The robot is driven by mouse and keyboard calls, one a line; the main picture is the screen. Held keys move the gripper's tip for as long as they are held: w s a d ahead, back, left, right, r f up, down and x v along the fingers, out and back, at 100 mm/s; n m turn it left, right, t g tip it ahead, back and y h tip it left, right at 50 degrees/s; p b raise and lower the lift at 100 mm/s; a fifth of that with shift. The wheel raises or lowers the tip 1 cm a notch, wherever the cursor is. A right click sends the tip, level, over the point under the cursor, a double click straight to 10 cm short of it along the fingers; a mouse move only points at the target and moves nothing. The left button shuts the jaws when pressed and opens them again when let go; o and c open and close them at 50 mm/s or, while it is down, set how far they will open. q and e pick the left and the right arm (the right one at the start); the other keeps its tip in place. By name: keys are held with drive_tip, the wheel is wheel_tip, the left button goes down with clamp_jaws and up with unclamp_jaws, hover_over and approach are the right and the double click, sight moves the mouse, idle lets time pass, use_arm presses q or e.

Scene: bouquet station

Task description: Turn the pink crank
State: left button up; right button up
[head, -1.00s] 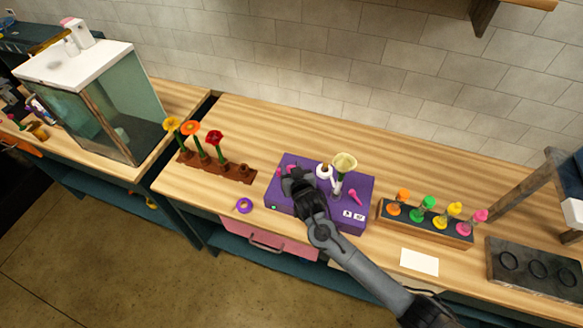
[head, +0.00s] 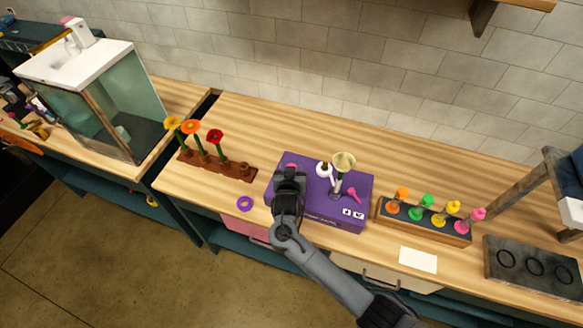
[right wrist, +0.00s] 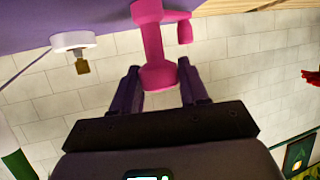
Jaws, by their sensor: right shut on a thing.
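The pink crank (right wrist: 152,45) fills the top middle of the right wrist view, mounted on the purple box (head: 322,213). In the head view only a small pink bit (head: 291,166) shows above my right gripper, which hides the rest. My right gripper (head: 289,176) is over the left part of the box. In the right wrist view its two fingers (right wrist: 161,86) are on either side of the crank's near end, shut on it. A second pink lever (head: 353,193) sits on the box's right part. My left gripper is not in view.
A white clamp (head: 323,170) and a cream flower (head: 344,160) stand on the box. A flower rack (head: 225,170) and purple ring (head: 245,204) lie left. A rack of coloured bottles (head: 428,224), a white card (head: 418,260) and a dark plate (head: 535,267) are right.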

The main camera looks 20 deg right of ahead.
drive_tip(key=o, duration=1)
drive_tip(key=shift+s, duration=0.1)
drive_tip(key=v, duration=1)
drive_tip(key=shift+s+a+r+p, duration=0.1)
drive_tip(key=shift+s+a+p, duration=0.15)
drive_tip(key=shift+p, duration=0.1)
